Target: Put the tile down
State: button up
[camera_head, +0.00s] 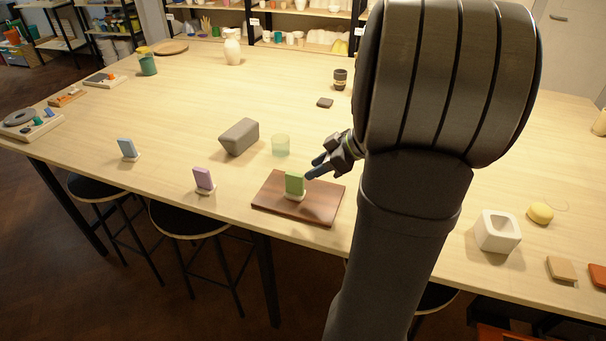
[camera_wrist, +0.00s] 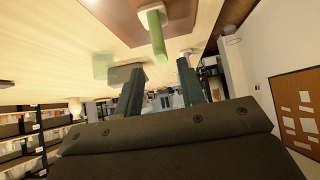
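A green tile (camera_head: 294,183) stands upright in a small pale stand (camera_head: 295,196) on a brown wooden board (camera_head: 268,201). My gripper (camera_head: 314,168) is just right of and behind the tile in the head view. In the wrist view, which looks upside down, the fingers of my gripper (camera_wrist: 160,80) are spread apart with nothing between them. The green tile (camera_wrist: 153,33) is beyond the fingertips there, apart from them, on the board (camera_wrist: 181,14). A blue tile (camera_head: 127,147) and a purple tile (camera_head: 204,178) stand in similar pale stands to the left.
A grey block (camera_head: 239,137) and a translucent green cup (camera_head: 281,145) stand behind the board. A white hollow block (camera_head: 497,231), a yellow lump (camera_head: 540,212) and a tan flat piece (camera_head: 561,268) lie at the right.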

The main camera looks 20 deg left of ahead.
aim_at(292, 173)
jog(key=shift+v, duration=1.65)
jog(key=shift+f, duration=0.1)
jog(key=x, duration=1.2)
jog(key=shift+a+f, duration=0.1)
jog(key=shift+f, duration=0.15)
notch_tip(292, 173, up, 3)
jog(key=shift+r, duration=0.65)
